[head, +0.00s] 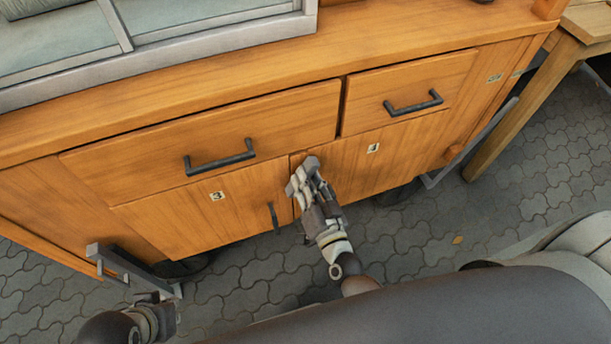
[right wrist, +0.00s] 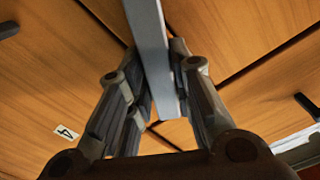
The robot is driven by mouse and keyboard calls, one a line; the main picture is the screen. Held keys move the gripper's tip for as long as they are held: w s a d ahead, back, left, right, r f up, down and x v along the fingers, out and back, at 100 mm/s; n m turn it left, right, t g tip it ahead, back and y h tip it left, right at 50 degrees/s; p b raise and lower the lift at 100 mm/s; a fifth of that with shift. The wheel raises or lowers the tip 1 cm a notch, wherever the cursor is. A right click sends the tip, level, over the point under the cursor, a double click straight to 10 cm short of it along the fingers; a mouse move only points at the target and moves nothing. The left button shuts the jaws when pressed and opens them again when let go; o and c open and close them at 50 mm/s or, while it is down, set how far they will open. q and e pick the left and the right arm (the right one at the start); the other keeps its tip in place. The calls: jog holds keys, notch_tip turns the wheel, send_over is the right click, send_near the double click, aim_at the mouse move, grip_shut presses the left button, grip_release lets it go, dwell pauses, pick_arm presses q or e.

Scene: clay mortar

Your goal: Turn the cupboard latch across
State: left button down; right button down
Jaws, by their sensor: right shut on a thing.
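The cupboard (head: 240,205) is orange wood, with two lower doors meeting under the drawers. My right gripper (head: 302,180) is at the top of the seam between these doors. In the right wrist view, a flat pale grey bar, which looks like the latch (right wrist: 150,40), runs between the two fingers of my right gripper (right wrist: 157,70). The gripper is shut on it and hides part of it. In the head view the latch is mostly covered by the fingers. Part of my left arm and wrist (head: 150,318) shows at the lower left; its fingers are not clear.
Two drawers with dark handles (head: 220,160) (head: 413,104) lie above the doors. A dark upright handle (head: 273,218) is on the left door, close to my right gripper. A wooden table (head: 530,105) stands at the right. Grey paving (head: 540,165) is open in front.

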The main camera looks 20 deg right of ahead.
jog(key=shift+d+f+m, duration=0.1)
jog(key=shift+f+m, duration=0.1)
jog(key=shift+m, duration=1.8)
jog(key=shift+d+f+m, duration=0.15)
jog(key=shift+m, duration=1.85)
jog(key=shift+d+f+m, duration=0.1)
jog(key=shift+f+m, duration=0.1)
jog(key=shift+m, duration=1.8)
jog(key=c, duration=1.3)
grip_release()
jog(key=s, duration=1.2)
jog(key=shift+d, duration=0.2)
